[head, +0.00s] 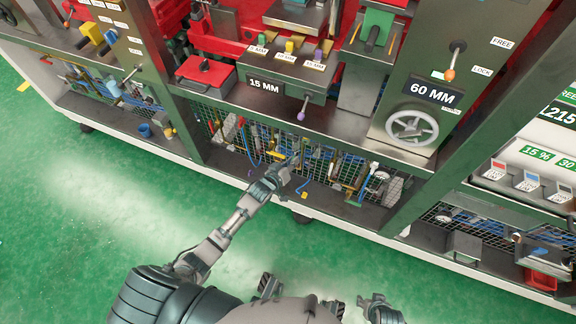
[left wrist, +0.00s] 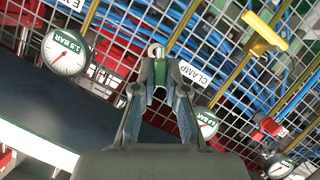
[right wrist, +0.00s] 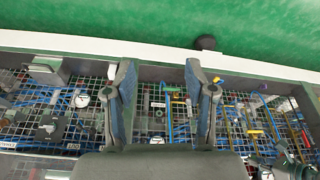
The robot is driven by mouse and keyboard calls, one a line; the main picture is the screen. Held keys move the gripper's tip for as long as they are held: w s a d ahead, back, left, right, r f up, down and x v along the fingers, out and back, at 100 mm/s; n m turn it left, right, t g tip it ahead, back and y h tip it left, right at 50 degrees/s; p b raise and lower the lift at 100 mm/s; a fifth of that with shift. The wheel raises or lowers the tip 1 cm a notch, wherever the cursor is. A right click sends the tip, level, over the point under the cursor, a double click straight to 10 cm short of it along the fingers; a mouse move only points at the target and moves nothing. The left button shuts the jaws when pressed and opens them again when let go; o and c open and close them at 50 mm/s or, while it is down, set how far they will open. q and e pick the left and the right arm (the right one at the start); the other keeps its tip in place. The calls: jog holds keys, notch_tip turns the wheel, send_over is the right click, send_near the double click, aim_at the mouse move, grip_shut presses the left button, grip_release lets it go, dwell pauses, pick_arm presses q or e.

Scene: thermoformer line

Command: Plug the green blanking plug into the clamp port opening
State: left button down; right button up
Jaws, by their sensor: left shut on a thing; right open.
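My left gripper (left wrist: 159,88) is shut on the green blanking plug (left wrist: 160,72); only part of the plug shows between the fingertips. A pale round fitting (left wrist: 155,49) is just beyond the plug, beside the CLAMP label (left wrist: 195,73). It looks like the clamp port, but the plug and fingers hide much of it, and I cannot tell whether the plug touches it. In the head view my left gripper (head: 291,165) reaches to the mesh bay under the machine; the plug is too small to make out there.
Wire mesh (head: 230,130) with blue hoses backs the bay. Pressure gauges (left wrist: 65,52) and a yellow-handled valve (left wrist: 265,32) stand around the left gripper. A green post (head: 187,125) and the machine's front edge (head: 330,208) bound the bay. The green floor (head: 100,200) is clear.

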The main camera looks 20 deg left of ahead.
aim_at(294, 157)
pick_arm(q)
jog(key=shift+w+d+f+b, duration=0.25)
jog(key=shift+w+d, duration=0.1)
jog(key=shift+w, duration=0.2)
jog(key=shift+w+d+f+b, duration=0.25)
jog(key=shift+w+d, duration=0.05)
jog(key=shift+w, duration=0.2)
jog(key=shift+w+a+b, duration=0.25)
jog(key=shift+w+b, duration=0.1)
jog(key=shift+w, duration=0.35)
jog(key=shift+w+a+b, duration=0.25)
jog(key=shift+w+b, duration=0.05)
jog(key=shift+w, duration=0.4)
jog(key=shift+d+r, duration=0.1)
jog(key=shift+d, duration=0.4)
pick_arm(e)
jog(key=shift+t, duration=0.5)
jog(key=shift+w+r, duration=0.15)
jog(key=shift+r, duration=0.9)
jog(key=shift+w+r, duration=0.1)
jog(key=shift+r, duration=0.9)
